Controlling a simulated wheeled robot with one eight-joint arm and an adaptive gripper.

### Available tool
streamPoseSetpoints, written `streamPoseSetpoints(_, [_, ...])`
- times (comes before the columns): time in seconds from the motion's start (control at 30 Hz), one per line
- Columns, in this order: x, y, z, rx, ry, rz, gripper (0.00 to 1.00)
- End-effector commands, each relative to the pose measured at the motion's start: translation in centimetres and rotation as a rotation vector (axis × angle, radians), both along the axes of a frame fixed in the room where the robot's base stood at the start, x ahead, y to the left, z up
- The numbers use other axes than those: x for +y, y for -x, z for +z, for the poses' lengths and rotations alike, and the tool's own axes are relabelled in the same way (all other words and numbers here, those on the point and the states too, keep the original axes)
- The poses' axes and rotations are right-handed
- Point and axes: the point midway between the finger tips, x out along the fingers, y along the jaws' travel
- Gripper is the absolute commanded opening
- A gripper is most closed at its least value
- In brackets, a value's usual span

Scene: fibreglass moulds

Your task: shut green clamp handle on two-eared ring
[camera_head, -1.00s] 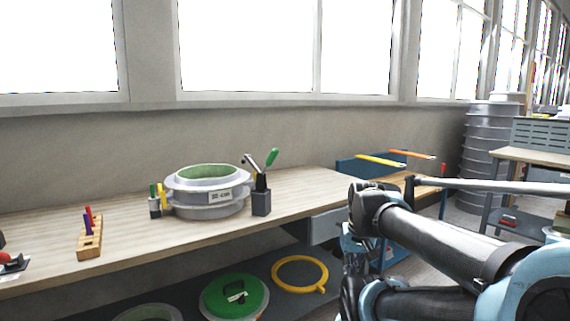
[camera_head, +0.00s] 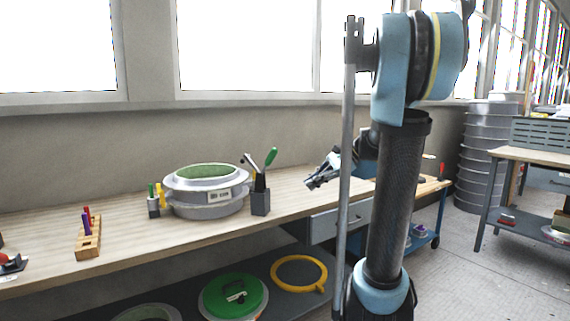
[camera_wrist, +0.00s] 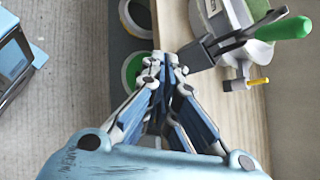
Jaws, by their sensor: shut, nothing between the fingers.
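A grey round mould ring (camera_head: 207,205) with a green inside stands on the workbench; a part of it shows in the wrist view (camera_wrist: 228,20). A green handle (camera_head: 271,157) stands up at a slant above a dark block (camera_head: 260,201) at the ring's right side. In the wrist view the green handle (camera_wrist: 285,27) is at upper right, on a dark and metal lever. I cannot tell how the block joins the ring. My gripper (camera_head: 312,184) is shut and empty, right of the green handle and apart from it; its fingertips show in the wrist view (camera_wrist: 165,62).
A wooden block (camera_head: 88,245) with coloured tools is further left. A green lid (camera_head: 232,298) and yellow ring (camera_head: 299,273) lie on the lower shelf.

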Motion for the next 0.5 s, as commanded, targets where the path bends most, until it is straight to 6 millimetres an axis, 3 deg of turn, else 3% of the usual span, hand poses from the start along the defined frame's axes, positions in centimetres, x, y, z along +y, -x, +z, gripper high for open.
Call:
streamPoseSetpoints(0.2, [-1.2, -6.0, 3.4, 0.149, -0.193, -0.088, 0.00])
streamPoseSetpoints(0.4, [-2.6, -9.6, 5.3, 0.250, -0.318, -0.125, 0.00])
streamPoseSetpoints(0.5, [-3.1, -10.5, 5.7, 0.279, -0.351, -0.132, 0.00])
